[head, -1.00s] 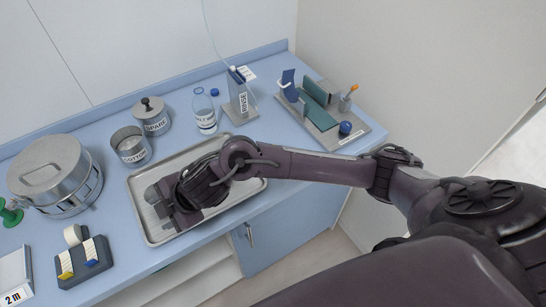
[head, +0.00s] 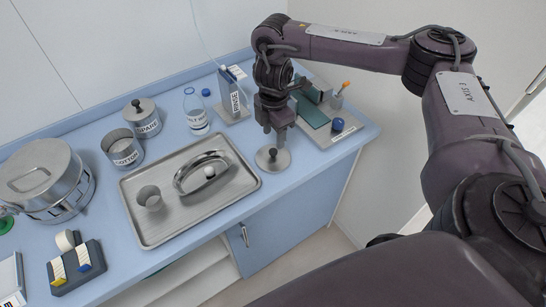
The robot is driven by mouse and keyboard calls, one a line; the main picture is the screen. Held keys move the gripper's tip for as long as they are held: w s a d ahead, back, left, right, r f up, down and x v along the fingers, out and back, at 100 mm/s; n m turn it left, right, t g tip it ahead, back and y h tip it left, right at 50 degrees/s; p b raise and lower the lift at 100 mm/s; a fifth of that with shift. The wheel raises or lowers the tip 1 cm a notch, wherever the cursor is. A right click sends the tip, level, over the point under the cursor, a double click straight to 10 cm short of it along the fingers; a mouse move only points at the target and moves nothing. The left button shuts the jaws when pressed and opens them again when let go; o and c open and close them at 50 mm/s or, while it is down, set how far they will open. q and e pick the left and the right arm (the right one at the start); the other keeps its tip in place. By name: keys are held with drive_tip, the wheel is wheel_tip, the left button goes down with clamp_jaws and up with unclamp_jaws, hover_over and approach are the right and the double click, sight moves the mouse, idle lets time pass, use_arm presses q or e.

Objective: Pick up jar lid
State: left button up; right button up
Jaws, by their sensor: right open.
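The jar lid (head: 266,162), a round metal disc with a dark knob, lies on the blue counter just right of the tray. My right gripper (head: 274,142) points down over it, open, with its fingertips close to the knob. I cannot tell whether the fingers touch the knob, as they partly cover the lid's far side. The open jar labelled COTTON (head: 124,153) stands at the left without a lid. The jar labelled SPARE (head: 146,122) behind it wears a similar knobbed lid. My left gripper is not in view.
A metal tray (head: 143,225) holds a small cup (head: 150,198) and a kidney dish (head: 187,180). A bottle (head: 197,112) and RINSE box (head: 233,96) stand behind. A rack with a blue ball (head: 338,124) is at the right. A large pot (head: 40,180) stands left.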

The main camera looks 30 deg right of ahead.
sight(273, 151)
drive_tip(key=f, duration=0.3)
drive_tip(key=f+b, duration=0.1)
drive_tip(key=f, duration=0.2)
drive_tip(key=shift+s+a, duration=0.2)
drive_tip(key=shift+r, duration=0.1)
drive_tip(key=shift+c, duration=0.2)
clamp_jaws()
drive_tip(key=shift+r, duration=0.15)
